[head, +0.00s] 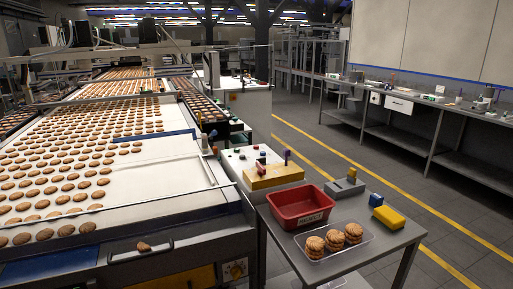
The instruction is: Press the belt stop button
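The conveyor belt (160,187) fills the left half of the head view, with many rows of round biscuits on it. A pale control panel (232,162) stands beside the belt's right edge, with small green, dark and red buttons on it. They are too small for me to tell which one is the stop button. A yellow panel with a round knob (235,269) is on the belt's near end. Neither of my grippers is in view.
A grey table (350,262) at the front right holds a red bin (300,205), a clear tray (318,253) of biscuits and a yellow block (389,218). A yellow box (273,177) stands behind the bin. A long workbench (440,112) runs along the right wall. The floor between is clear.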

